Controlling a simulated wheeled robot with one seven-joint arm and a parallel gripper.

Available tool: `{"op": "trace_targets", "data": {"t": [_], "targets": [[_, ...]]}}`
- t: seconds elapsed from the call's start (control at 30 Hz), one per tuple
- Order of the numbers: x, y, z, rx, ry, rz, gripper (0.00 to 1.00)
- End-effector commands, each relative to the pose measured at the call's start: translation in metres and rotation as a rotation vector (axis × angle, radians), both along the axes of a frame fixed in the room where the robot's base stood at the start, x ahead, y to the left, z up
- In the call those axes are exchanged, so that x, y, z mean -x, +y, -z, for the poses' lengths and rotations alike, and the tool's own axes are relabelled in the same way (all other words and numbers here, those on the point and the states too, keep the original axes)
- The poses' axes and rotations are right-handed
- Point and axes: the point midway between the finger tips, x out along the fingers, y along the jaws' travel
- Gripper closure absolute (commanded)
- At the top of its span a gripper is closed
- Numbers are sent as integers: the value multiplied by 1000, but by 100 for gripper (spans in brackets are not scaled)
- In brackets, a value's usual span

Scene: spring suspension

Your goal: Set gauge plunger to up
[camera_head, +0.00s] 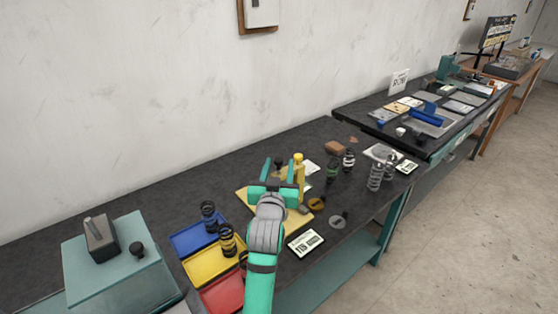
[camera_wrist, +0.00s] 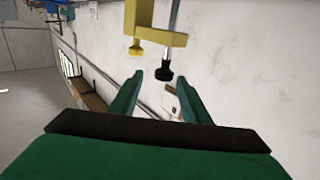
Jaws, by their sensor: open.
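The gauge has a yellow post (camera_head: 301,178) with a yellow top and stands on a yellow base plate (camera_head: 242,197) on the dark bench. In the wrist view its yellow arm (camera_wrist: 163,36) shows at the top, with a small yellow knob (camera_wrist: 135,51) below it. The plunger is a metal rod with a black knob (camera_wrist: 166,73). My gripper (camera_head: 279,165) is at the gauge, its fingers spread. In the wrist view the black knob appears between the tips of my open gripper (camera_wrist: 159,82), nearer the right finger. I cannot tell whether either finger touches it.
Blue (camera_head: 188,241), yellow (camera_head: 196,272) and red (camera_head: 222,294) trays lie left of my arm, with dark springs there. More springs (camera_head: 375,177) stand right of the gauge. A printed card (camera_head: 306,242) lies near the front edge. The wall (camera_head: 130,90) runs behind the bench.

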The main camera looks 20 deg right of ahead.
Motion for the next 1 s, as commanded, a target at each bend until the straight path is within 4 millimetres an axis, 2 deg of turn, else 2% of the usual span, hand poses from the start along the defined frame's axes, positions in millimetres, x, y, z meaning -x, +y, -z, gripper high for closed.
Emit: {"op": "trace_targets", "data": {"t": [0.1,0.23,0.6,0.63,0.8,1.0], "targets": [[-16,-4,0,-1,0,-4,57],[-27,-7,-1,-1,-2,-6,57],[-31,-10,0,0,-1,-6,57],[-31,-10,0,0,-1,-6,59],[-31,-10,0,0,-1,-6,100],[-31,-10,-5,0,-2,-5,100]]}}
